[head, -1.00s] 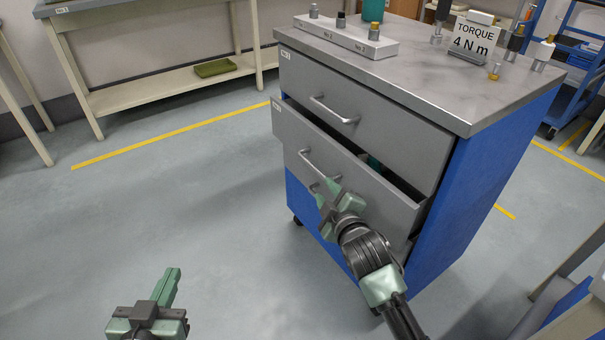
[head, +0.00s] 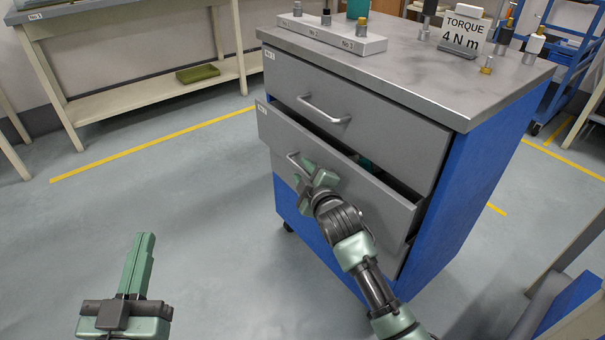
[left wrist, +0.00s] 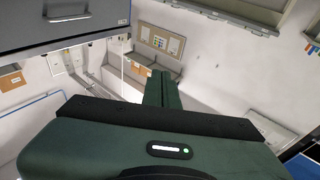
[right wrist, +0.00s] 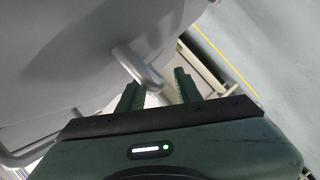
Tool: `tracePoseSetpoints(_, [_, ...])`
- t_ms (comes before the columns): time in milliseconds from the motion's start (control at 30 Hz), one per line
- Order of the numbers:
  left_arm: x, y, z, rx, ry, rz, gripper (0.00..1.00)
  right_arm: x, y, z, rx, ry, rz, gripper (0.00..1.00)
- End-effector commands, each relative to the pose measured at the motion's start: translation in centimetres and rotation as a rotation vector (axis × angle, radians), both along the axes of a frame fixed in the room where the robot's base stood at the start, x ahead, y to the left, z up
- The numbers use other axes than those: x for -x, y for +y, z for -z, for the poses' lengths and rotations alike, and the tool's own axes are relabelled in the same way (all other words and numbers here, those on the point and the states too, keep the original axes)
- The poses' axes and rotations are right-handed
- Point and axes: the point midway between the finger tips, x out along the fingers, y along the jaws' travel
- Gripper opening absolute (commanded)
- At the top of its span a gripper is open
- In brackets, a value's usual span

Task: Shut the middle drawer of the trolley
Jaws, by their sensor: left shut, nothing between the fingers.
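The grey middle drawer (head: 375,195) of the blue and grey trolley (head: 462,190) stands partly open, its front sticking out past the top drawer (head: 390,120). My right gripper (head: 308,172) is at the middle drawer's bar handle (head: 293,158). In the right wrist view the fingers (right wrist: 158,92) are spread apart, with the metal handle (right wrist: 135,65) reaching in between them; I cannot tell whether they touch it. My left gripper (head: 142,255) is shut and empty, over the floor left of the trolley. It also shows in the left wrist view (left wrist: 162,85).
On the trolley top stand a socket block (head: 330,34), a torque sign (head: 465,30) and several small tools. A workbench (head: 140,90) stands at the back left, and a blue cart (head: 565,60) at the back right. The floor left of the trolley is clear.

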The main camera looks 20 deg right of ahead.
Motion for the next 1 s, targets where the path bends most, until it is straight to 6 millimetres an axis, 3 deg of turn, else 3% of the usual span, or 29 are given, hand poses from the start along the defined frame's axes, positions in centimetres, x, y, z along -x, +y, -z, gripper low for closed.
tracePoseSetpoints(200, [0.4, -0.1, -1.5, 0.022, -0.08, 0.006, 0.0, -0.9, 0.0, 0.2, -0.001, -0.001, -0.001, 0.34])
tracePoseSetpoints(467, [0.4, -0.1, -1.7, 0.023, -0.086, 0.006, 0.0, -1.0, 0.0, 0.2, -0.002, 0.0, 0.0, 0.34])
tracePoseSetpoints(600, [0.4, -0.1, -1.6, 0.023, -0.085, 0.006, 0.0, -1.0, 0.0, 0.2, -0.001, 0.0, 0.0, 0.0])
tracePoseSetpoints(1000, [0.4, -0.1, -1.6, 0.022, -0.083, 0.004, 0.0, -0.9, 0.0, 0.2, -0.001, 0.001, 0.0, 0.0])
